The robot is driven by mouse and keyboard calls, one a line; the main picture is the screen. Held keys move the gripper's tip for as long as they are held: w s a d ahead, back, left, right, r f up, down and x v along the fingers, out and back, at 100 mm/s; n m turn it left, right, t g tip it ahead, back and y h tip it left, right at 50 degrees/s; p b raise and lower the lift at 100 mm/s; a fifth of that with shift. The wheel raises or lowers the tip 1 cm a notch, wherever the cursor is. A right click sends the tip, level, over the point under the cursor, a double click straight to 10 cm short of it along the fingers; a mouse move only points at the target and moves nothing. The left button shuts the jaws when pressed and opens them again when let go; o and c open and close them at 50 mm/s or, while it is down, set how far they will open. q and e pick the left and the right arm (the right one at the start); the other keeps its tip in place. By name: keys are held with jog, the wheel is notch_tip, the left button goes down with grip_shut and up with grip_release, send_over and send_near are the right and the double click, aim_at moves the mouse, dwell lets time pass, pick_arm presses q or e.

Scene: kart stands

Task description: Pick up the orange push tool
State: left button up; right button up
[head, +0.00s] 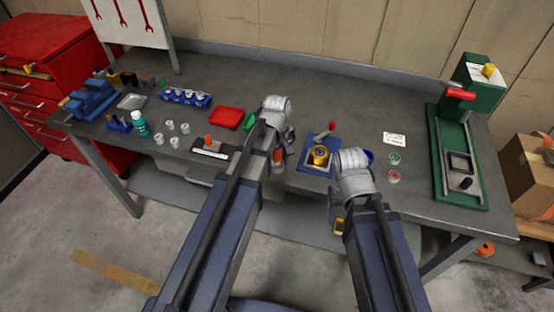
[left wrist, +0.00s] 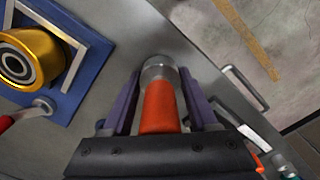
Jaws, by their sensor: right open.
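The orange push tool (left wrist: 160,106) shows in the left wrist view, with an orange handle and a round metal end. It lies between the two fingers of my left gripper (left wrist: 160,100), very close to both; I cannot tell whether they grip it. In the head view, a bit of its orange (head: 278,157) shows beside my left gripper (head: 280,150), near the table's front edge; the arm hides the rest. My right gripper (head: 336,205) is open, low in front of the table edge, and mostly hidden behind its wrist.
A blue fixture (head: 312,168) with a gold bearing (head: 320,155) and a red-handled lever stands right of my left gripper. A red tray (head: 226,117) and an orange-knobbed block (head: 208,148) are to its left. A green press (head: 484,190) stands at the far right.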

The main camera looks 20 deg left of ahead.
pick_arm(q)
jog(key=c, duration=0.8)
jog(key=shift+r, duration=0.1)
pick_arm(e)
jog(key=shift+r, duration=0.1)
